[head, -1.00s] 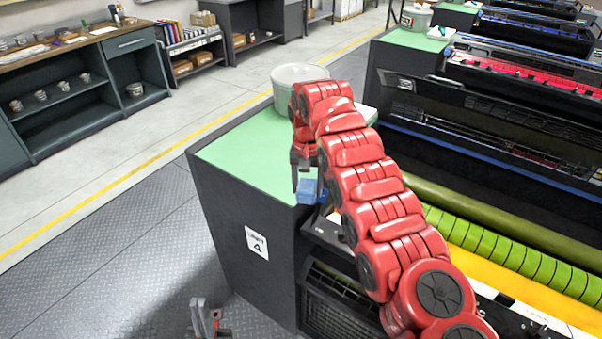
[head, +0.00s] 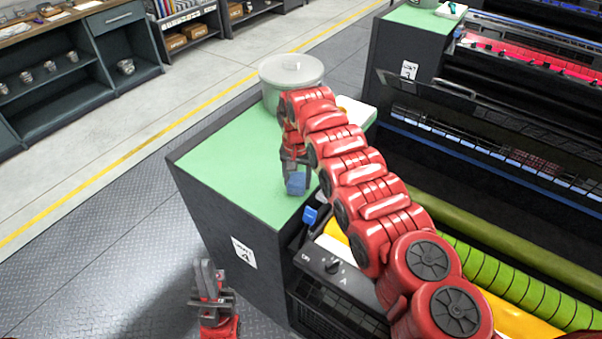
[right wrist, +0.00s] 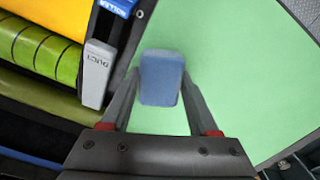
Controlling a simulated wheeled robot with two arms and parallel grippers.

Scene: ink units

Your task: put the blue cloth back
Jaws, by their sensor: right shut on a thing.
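My right gripper (head: 293,172) is shut on the blue cloth (head: 297,184), a small folded block. It is over the green top (head: 225,165) of the dark unit marked 4, near the edge on the machine side. In the right wrist view the blue cloth (right wrist: 160,78) sits between the two fingertips, with green surface around it. I cannot tell whether the cloth touches the top. My left gripper (head: 207,275) is low in front of the unit, over the floor, with no object seen in it; its jaw gap is unclear.
A white pad (head: 358,113) is partly hidden behind my right arm. A grey labelled piece (right wrist: 97,75) and a blue part (head: 310,215) are beside the top's edge. The top's left part is clear.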

